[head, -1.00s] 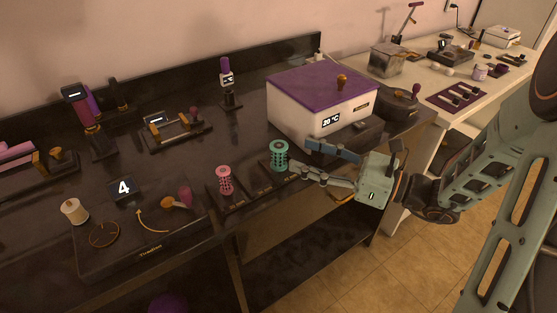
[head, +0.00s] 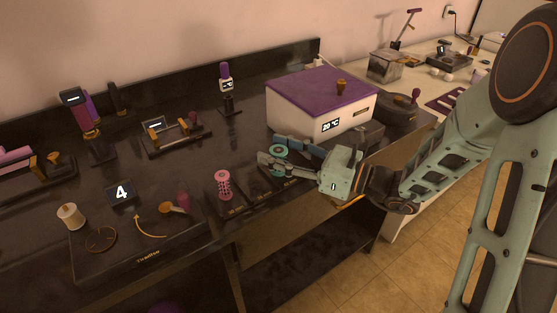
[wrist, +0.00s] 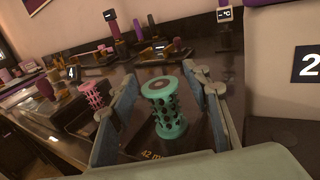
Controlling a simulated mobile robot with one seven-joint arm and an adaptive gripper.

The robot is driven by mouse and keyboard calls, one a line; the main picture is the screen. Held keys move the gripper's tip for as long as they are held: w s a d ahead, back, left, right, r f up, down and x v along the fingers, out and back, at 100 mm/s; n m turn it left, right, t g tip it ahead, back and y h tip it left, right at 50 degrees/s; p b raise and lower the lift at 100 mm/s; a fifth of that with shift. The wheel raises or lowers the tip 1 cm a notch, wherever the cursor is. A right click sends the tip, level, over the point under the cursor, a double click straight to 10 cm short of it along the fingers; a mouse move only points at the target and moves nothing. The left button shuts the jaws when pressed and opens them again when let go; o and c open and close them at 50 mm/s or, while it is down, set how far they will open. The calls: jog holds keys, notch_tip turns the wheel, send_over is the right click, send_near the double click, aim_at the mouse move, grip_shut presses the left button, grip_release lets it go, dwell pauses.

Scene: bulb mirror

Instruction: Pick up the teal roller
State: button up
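The teal roller (wrist: 163,105) is a short, studded cylinder with wide end rims. It stands upright on a dark stand on the dark bench. In the wrist view it is between the two fingers of my gripper (wrist: 160,98), which are open with a gap on each side. In the head view only part of the teal roller (head: 279,151) shows, between the fingers of my gripper (head: 270,150); the rest is hidden behind the near finger.
A pink roller (head: 223,184) stands upright just left of the teal one. A white box with a purple lid (head: 318,92) stands close behind my gripper. A winding unit with a "4" display (head: 122,192) is at the left. The bench's front edge is near.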

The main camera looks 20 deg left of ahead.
jog(key=c, duration=0.8)
jog(key=shift+o, duration=0.2)
